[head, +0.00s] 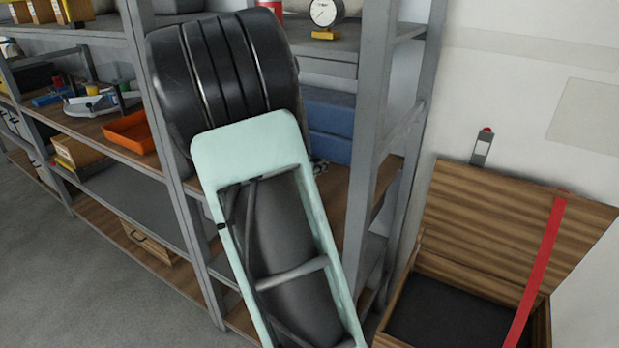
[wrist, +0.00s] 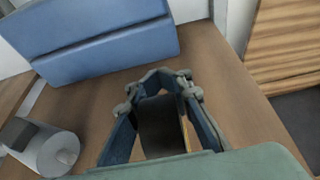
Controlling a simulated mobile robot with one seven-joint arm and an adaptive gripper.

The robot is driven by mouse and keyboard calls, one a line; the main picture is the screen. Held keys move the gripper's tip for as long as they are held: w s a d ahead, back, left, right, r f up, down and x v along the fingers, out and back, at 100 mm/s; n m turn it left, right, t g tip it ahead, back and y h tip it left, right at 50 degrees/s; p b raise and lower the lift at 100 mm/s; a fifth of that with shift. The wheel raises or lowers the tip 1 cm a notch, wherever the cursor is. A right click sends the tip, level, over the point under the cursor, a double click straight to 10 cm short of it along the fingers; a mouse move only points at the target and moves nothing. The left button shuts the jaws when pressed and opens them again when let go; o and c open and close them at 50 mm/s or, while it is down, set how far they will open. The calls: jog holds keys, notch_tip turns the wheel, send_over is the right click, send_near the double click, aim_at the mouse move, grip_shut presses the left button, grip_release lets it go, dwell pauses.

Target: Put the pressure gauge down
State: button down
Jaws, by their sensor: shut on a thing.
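In the wrist view my gripper (wrist: 165,80) reaches over a brown shelf board (wrist: 215,65), its fingers closed around a dark, block-like thing with a tan edge. I take this to be the pressure gauge (wrist: 160,125); no dial face shows on it. I cannot tell whether it touches the board. In the head view my own arm hides the gripper and the held thing. A separate white-faced dial on a yellow base (head: 325,14) stands on the upper shelf.
Blue boxes (wrist: 105,35) stand beyond the fingers; a grey cylinder (wrist: 58,152) lies to the left. Bare board shows right of the gripper. A grey shelf post (head: 375,110) and an open wooden chest (head: 500,215) are at the right. An orange tray (head: 130,132) is at left.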

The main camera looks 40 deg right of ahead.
jog(key=shift+w+d+f, duration=0.15)
jog(key=shift+w+f, duration=0.25)
jog(key=shift+f, duration=0.1)
jog(key=shift+w+d+f, duration=0.15)
jog(key=shift+w+f, duration=0.2)
jog(key=shift+f, duration=0.15)
jog(key=shift+f+b, duration=0.5)
jog(key=shift+f, duration=0.95)
jog(key=shift+f, duration=0.25)
jog(key=c, duration=1.7)
grip_release()
jog(key=shift+c, duration=0.2)
jog(key=shift+a+r, duration=0.15)
jog(key=shift+r, duration=0.2)
jog(key=p+v, duration=0.1)
jog(key=v, duration=1)
jog(key=shift+s+a+p, duration=0.2)
jog(key=shift+a+p, duration=0.05)
jog(key=shift+p, duration=0.05)
